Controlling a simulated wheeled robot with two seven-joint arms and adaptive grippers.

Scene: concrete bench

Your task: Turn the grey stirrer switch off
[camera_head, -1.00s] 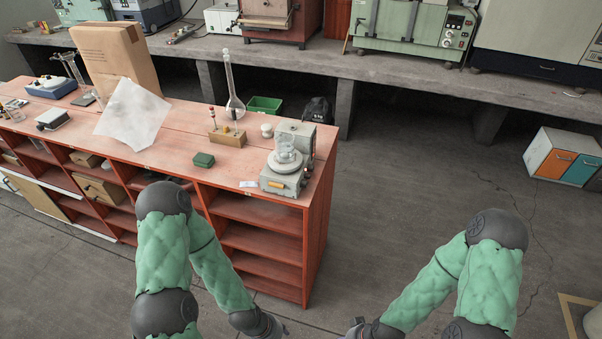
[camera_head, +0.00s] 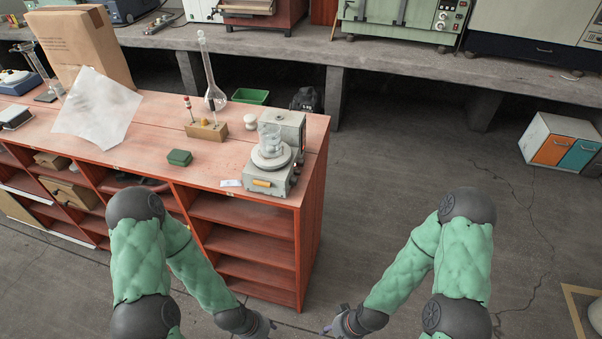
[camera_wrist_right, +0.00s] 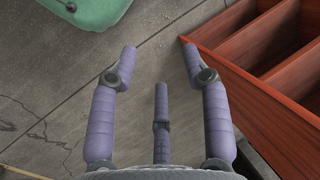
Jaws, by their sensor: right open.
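The grey stirrer (camera_head: 274,176) stands at the right end of the red wooden bench in the head view. A glass beaker (camera_head: 271,138) sits on its round plate. An orange-yellow piece (camera_head: 262,183) shows on its front; a separate switch is too small to make out. My left gripper (camera_head: 268,328) is low in front of the bench, partly cut off by the frame's bottom edge, and its fingers cannot be read. My right gripper (camera_head: 330,328) is low beside it, over the floor. In the right wrist view the right gripper (camera_wrist_right: 160,65) is open and empty.
Open shelves (camera_head: 245,240) face me.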

